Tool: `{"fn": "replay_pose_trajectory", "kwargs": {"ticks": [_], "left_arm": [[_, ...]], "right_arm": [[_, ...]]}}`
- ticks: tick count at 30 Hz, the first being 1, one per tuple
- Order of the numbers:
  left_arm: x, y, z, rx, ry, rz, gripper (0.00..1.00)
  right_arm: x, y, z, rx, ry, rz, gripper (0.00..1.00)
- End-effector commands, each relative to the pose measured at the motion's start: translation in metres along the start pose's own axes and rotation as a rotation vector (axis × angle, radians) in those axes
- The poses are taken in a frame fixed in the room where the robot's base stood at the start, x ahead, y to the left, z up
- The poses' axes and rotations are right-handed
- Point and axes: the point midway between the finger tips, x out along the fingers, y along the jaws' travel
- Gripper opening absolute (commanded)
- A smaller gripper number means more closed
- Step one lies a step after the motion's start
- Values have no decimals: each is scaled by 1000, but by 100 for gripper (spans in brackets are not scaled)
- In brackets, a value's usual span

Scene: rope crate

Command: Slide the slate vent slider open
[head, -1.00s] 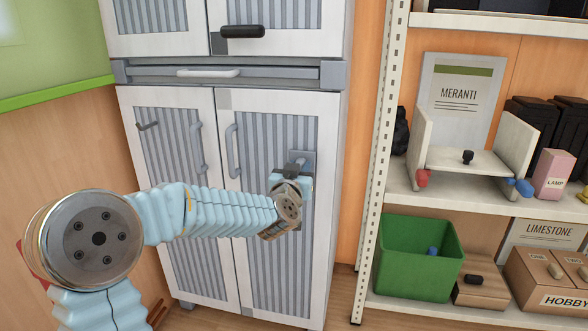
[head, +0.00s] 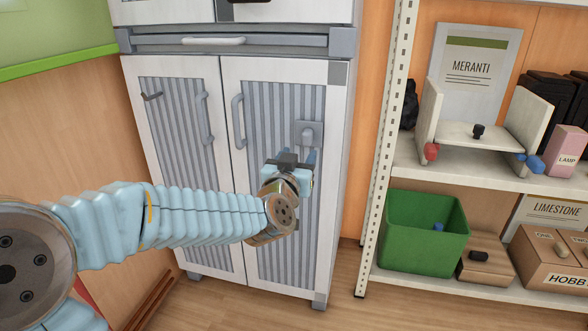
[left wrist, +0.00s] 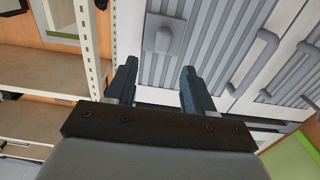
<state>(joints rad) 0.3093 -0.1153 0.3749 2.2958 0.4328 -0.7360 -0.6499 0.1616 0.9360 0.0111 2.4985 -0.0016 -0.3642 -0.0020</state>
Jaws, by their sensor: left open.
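The slate vent slider (head: 308,134) is a grey plate with a rounded knob on the striped panel of the right cabinet door. It also shows in the left wrist view (left wrist: 163,38), upside down and beyond the fingertips. My left gripper (head: 297,160) is open and empty, just below the slider in the head view. In the left wrist view its two dark fingers (left wrist: 158,70) are spread apart, with the slider's knob between and beyond their tips. They look apart from the knob. My right gripper is not in view.
The cabinet doors (head: 230,75) have long grey handles, one (head: 238,122) left of the slider. A shelf rack (head: 385,140) stands to the right, with a green bin (head: 420,235) and boxes. A grey drawer strip (head: 270,40) runs above the doors.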

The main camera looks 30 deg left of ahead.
Motion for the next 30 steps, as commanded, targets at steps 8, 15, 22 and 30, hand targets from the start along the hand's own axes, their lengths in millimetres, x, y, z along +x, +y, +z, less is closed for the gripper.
{"fn": "replay_pose_trajectory", "kwargs": {"ticks": [8,15,22,30], "left_arm": [[-37,0,0,1,1,0,53],[-40,0,0,1,0,1,53],[-39,0,0,1,0,1,53],[-23,17,62,-38,-145,65,53]], "right_arm": [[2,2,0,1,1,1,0],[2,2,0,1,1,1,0],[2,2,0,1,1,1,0],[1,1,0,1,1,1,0]]}}
